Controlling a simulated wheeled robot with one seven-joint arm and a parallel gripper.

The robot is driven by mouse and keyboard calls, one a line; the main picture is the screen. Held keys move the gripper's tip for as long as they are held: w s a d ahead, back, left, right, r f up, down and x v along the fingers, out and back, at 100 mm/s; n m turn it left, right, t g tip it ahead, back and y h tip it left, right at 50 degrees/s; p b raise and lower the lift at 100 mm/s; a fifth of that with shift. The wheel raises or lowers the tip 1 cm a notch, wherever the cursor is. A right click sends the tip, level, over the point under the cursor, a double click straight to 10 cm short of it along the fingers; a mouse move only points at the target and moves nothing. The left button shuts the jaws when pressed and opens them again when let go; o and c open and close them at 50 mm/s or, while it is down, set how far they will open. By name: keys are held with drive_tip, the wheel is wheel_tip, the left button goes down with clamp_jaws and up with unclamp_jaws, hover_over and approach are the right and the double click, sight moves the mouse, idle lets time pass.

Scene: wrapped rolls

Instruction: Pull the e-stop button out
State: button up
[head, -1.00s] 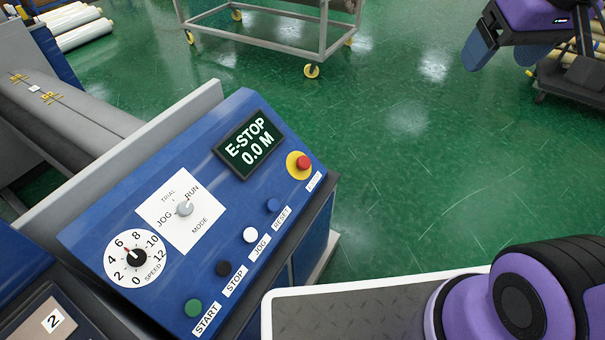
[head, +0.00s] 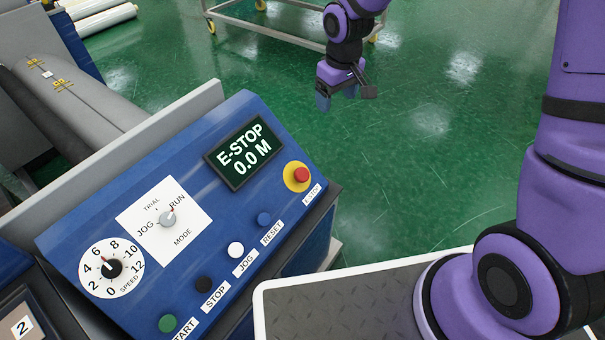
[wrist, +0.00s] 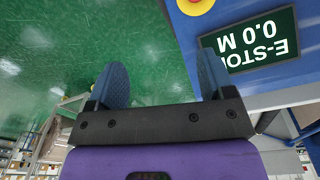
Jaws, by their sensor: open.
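The e-stop button (head: 301,175) is a red mushroom head on a yellow round base at the upper right of the blue control panel (head: 190,130). The panel's display (head: 243,151) reads "E-STOP 0.0 M". My gripper (head: 340,98) hangs above the green floor, beyond the button and apart from it. In the wrist view my gripper (wrist: 160,85) is open and empty, with two blue fingers. The yellow base (wrist: 195,5) shows only in part at that view's top edge, and the display (wrist: 248,42) appears upside down at the right.
The panel also carries a speed dial (head: 112,269), a mode knob (head: 167,219) and several push buttons below the display. A grey roller (head: 75,110) lies behind the panel at left. A wheeled metal cart (head: 270,30) stands at the back. Open floor lies right of the panel.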

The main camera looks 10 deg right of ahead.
drive_tip(key=n+g+y, duration=0.1)
drive_tip(key=g, duration=0.1)
approach(303, 173)
drive_tip(key=shift+n, duration=0.3)
drive_tip(key=f, duration=0.7)
drive_tip(key=s+a+f, duration=0.1)
drive_tip(key=f, duration=0.2)
drive_tip(key=shift+f, duration=0.25)
